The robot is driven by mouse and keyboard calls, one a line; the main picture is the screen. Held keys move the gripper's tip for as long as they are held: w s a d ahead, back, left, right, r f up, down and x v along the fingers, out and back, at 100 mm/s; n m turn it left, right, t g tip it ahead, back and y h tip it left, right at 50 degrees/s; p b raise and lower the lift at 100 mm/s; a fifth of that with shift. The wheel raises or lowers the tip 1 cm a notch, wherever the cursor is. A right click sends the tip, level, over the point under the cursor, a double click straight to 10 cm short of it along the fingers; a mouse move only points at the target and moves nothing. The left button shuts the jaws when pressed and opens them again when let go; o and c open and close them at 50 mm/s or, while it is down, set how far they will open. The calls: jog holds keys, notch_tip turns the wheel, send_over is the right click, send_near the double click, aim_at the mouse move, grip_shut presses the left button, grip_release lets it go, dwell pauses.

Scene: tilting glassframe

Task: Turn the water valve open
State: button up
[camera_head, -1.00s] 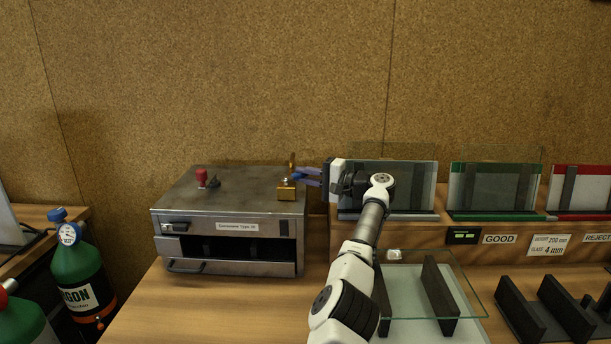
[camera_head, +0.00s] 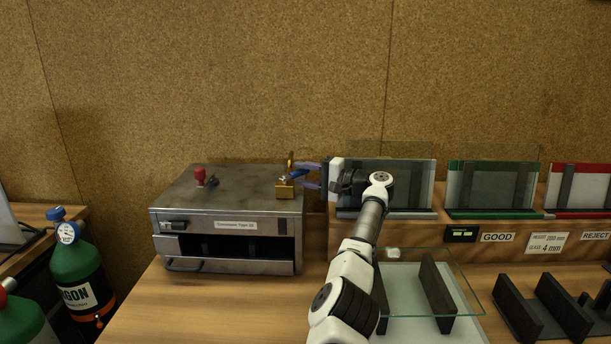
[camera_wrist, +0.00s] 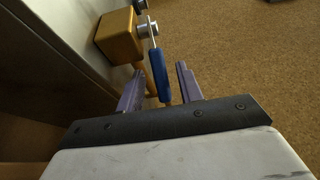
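The water valve is a small brass block (camera_head: 285,190) with a blue lever handle (camera_head: 298,174), on the right end of the top of a grey metal box. The wrist view shows the brass block (camera_wrist: 118,36) at the upper left and the blue handle (camera_wrist: 159,76) on a silver stem pointing toward my gripper. My gripper (camera_head: 308,175) reaches in from the right. Its two purple fingers are open, one on either side of the handle; the wrist view shows a gap on both sides of the handle between the fingertips (camera_wrist: 160,71).
The metal box (camera_head: 235,210) has a red knob (camera_head: 200,176) on top and an open front slot. Glass panels in racks (camera_head: 495,185) stand to the right, behind my arm. A glass sheet (camera_head: 455,285) rests on dark supports below. A green argon cylinder (camera_head: 80,270) stands left.

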jog(key=p+v, duration=0.1)
jog(key=v, duration=1.2)
jog(key=shift+s+d, duration=0.2)
jog(key=shift+d, duration=0.15)
jog(key=shift+o, duration=0.3)
